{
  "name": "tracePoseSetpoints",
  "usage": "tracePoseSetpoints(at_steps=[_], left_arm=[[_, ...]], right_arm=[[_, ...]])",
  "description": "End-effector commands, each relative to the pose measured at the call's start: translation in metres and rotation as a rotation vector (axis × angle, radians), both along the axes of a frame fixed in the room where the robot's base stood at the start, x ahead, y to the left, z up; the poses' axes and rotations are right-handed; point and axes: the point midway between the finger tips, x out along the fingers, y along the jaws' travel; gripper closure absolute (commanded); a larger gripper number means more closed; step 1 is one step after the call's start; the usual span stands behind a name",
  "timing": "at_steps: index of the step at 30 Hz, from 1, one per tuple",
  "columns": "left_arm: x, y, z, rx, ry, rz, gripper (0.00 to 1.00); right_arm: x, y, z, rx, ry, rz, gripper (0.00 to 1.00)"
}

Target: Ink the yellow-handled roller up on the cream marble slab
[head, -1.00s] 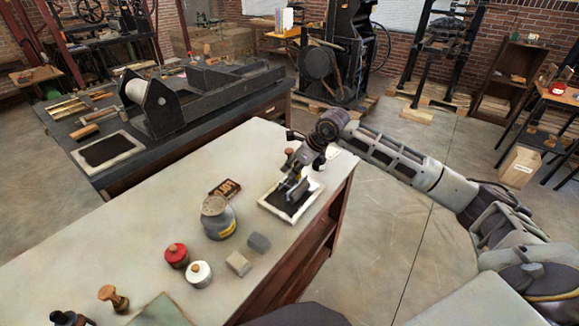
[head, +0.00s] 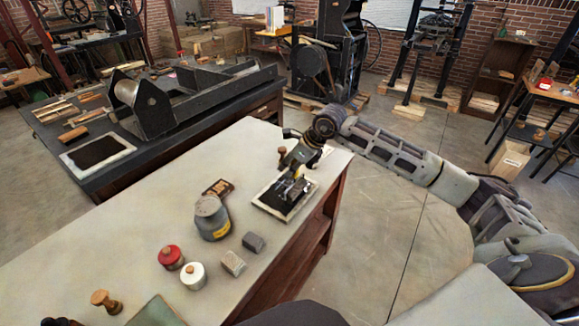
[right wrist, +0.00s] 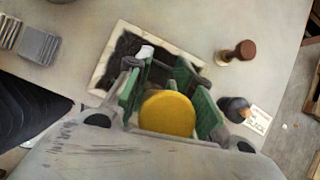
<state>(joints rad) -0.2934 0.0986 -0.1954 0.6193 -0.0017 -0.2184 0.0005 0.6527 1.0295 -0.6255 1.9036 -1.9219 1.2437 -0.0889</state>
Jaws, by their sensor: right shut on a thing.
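The cream marble slab (head: 262,207), with a black ink patch in its middle, lies near the right end of the pale worktop. It also shows in the right wrist view (right wrist: 106,68). My right gripper (head: 292,184) is low over the slab, its green-padded fingers (right wrist: 163,85) shut on the roller. The round yellow end of the roller's handle (right wrist: 167,113) shows between the fingers. The roller's lower part is mostly hidden; I cannot tell whether it touches the ink. My left gripper is out of view.
A grey tin (head: 212,218), a red-lidded pot (head: 171,257), a white pot (head: 194,276) and two small blocks stand left and in front of the slab. A wooden-handled stamp (right wrist: 236,52) and a dark-knobbed item (right wrist: 237,108) stand close beyond it. Another inked slab (head: 70,160) lies on the dark press table.

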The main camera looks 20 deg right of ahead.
Motion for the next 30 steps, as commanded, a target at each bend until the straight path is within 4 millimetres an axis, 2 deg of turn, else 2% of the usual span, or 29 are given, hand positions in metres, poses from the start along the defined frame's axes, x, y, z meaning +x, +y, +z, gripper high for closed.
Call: tracePoseSetpoints(at_steps=[21, 30], left_arm=[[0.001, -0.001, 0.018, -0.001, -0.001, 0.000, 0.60], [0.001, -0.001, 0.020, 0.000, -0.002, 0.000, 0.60]], right_arm=[[0.001, 0.000, 0.037, 0.001, -0.003, 0.000, 0.97], [0.001, 0.000, 0.044, 0.000, -0.004, 0.000, 0.97]])
